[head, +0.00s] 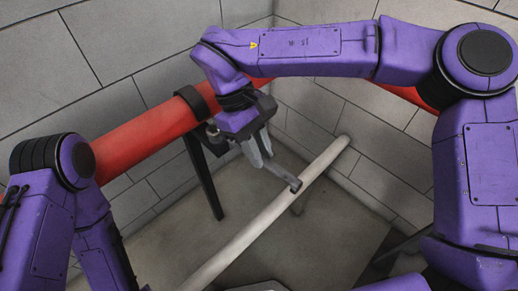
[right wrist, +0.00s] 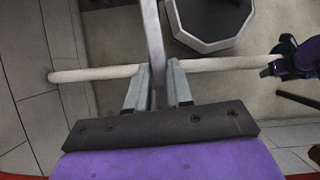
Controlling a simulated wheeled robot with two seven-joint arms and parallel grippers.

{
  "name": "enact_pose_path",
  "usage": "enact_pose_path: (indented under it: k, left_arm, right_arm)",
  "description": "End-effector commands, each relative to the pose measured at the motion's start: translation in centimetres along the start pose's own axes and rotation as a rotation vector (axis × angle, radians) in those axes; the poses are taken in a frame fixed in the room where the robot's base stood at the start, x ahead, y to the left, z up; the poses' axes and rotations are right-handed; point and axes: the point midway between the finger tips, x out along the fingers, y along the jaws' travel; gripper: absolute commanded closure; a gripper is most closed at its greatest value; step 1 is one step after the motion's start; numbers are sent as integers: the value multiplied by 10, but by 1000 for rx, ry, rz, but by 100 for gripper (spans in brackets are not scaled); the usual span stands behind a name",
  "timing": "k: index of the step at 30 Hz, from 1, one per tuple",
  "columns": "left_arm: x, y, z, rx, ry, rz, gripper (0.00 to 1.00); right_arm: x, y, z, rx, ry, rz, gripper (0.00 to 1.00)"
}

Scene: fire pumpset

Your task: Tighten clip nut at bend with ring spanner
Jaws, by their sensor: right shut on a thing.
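My right gripper (head: 261,158) is shut on a grey spanner (head: 280,174), which slants down and right to its ring end, with the cream pipe behind it. In the right wrist view the spanner (right wrist: 152,35) runs up from between the two fingers (right wrist: 158,88). A black clip (head: 188,97) wraps the red pipe (head: 145,132) just left of my right wrist. A small grey bolt or nut (head: 213,131) shows beside the clip; its detail is too small to tell. The spanner's ring is apart from it.
A black support leg (head: 204,180) stands under the clip. A cream pipe (head: 240,236) runs diagonally across below the spanner; it also crosses the right wrist view (right wrist: 95,74). Grey block walls (head: 130,40) close in behind. The floor between the leg and cream pipe is clear.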

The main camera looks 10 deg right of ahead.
Motion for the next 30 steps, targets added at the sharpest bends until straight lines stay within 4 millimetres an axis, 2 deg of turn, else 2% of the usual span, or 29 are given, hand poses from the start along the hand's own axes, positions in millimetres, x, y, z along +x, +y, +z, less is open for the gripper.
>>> enact_pose_path:
  k: [16, 30]
  left_arm:
    - [-19, -2, -8, 0, 0, 0, 54]
    - [-13, -1, -5, 0, 0, 0, 54]
  right_arm:
    - [-31, -1, 15, -1, 1, 0, 100]
    - [-26, 0, 13, -5, 1, 3, 100]
